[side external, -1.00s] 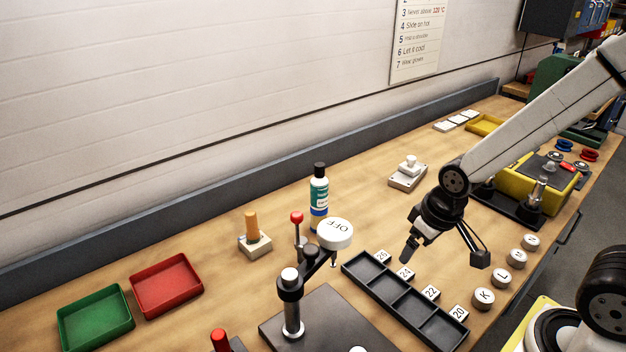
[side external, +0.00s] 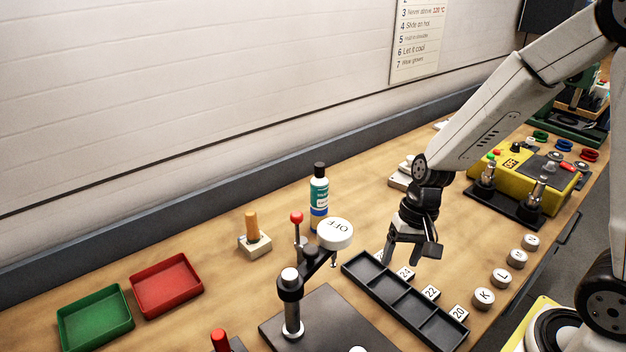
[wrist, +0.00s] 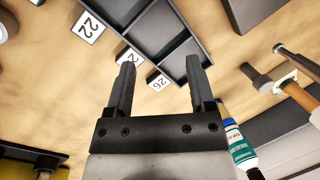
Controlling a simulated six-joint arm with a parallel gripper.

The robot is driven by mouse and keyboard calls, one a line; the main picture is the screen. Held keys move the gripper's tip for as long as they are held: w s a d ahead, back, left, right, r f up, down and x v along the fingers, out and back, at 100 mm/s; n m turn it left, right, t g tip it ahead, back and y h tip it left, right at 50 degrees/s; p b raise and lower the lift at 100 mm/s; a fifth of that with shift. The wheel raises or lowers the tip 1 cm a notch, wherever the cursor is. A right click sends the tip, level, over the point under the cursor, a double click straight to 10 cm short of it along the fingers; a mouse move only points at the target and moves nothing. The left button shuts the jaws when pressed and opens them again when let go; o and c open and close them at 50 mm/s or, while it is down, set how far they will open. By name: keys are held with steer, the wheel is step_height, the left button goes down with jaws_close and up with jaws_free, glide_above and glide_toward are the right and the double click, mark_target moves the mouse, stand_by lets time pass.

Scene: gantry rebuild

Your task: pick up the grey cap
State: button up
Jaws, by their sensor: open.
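No cap in these frames is clearly the grey one. Several pale round caps with dark letters stand in a row along the right of the bench in the side view, among them K (side external: 483,298) and L (side external: 500,278). My gripper (side external: 412,252) is open, pointing down above the bench by the far end of the black tray (side external: 391,307), left of the cap row. In the wrist view my gripper's jaws (wrist: 160,62) are apart with nothing between them; number cards and part of the tray show beyond them.
The tray's visible compartments look empty. Number cards (side external: 430,292) line its right side. A bottle (side external: 319,198) and a press with a white OFF disc (side external: 335,234) stand to the left. A yellow box (side external: 520,160) is behind right. Red (side external: 166,287) and green (side external: 96,320) trays lie far left.

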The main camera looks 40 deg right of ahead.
mark_target(301, 252)
steer(key=w+a+f+m+y, duration=0.1)
steer(key=w+m+y, duration=0.1)
steer(key=m, duration=0.1)
steer(key=w+a+f+m+y, duration=0.1)
steer(key=w+m+y, duration=0.1)
steer(key=w+m, duration=0.1)
steer(key=w+a+f+m+y, duration=0.1)
steer(key=w+a+m+y, duration=0.1)
steer(key=m, duration=0.1)
steer(key=shift+w, duration=0.3)
steer(key=w+m+t+y, duration=0.1)
steer(key=w+m, duration=0.1)
steer(key=w+m+t+y, duration=0.1)
steer(key=w+m, duration=0.1)
steer(key=w, duration=0.1)
steer(key=w+f+m+t+y, duration=0.1)
steer(key=w+m+t, duration=0.1)
steer(key=shift+w+d+f, duration=0.1)
steer(key=shift+w+d, duration=0.05)
steer(key=shift+d, duration=0.1)
steer(key=shift+w+d+m+t+y, duration=0.15)
steer(key=shift+w+m+t+y, duration=0.25)
steer(key=shift+w, duration=0.05)
steer(key=shift+x, duration=1.3)
steer(key=shift+x, duration=2.6)
jaws_close()
